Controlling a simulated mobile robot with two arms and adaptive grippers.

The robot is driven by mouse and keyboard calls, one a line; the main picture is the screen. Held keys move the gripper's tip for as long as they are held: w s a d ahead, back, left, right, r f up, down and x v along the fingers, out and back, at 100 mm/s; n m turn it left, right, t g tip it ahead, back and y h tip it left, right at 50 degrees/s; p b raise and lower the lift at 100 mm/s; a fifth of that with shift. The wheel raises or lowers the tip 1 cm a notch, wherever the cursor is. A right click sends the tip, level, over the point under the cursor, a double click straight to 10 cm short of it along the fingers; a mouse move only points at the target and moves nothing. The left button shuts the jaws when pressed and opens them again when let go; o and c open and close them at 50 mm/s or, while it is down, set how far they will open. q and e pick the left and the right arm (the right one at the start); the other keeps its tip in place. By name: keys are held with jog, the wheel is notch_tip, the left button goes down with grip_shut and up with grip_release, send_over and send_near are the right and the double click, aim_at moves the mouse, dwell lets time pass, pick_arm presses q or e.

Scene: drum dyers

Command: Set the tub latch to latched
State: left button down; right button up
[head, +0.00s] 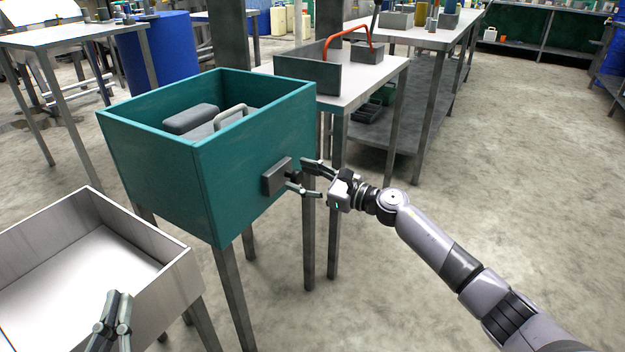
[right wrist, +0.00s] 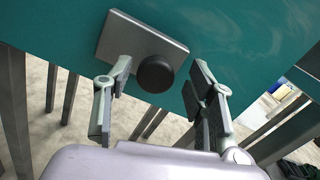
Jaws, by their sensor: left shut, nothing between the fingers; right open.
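The teal tub (head: 205,170) stands on legs, open at the top. On its right-hand side is a grey latch plate (head: 272,179), which also shows in the right wrist view (right wrist: 122,36), with a round black knob (right wrist: 155,74). My right gripper (head: 299,175) is open at the latch. In the right wrist view its fingers (right wrist: 160,80) lie either side of the knob, the left finger closer; I cannot tell whether they touch it. My left gripper (head: 120,298) is shut and empty over the white tray, away from the latch.
A white tray (head: 188,278) stands at the lower left. Inside the tub are a grey block (head: 191,118) and a pale handle (head: 231,115). A table with a grey toolbox (head: 308,74) stands close behind the tub. The floor to the right is clear.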

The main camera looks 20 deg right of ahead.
jog(key=v, duration=1.2)
jog(key=shift+w, duration=0.1)
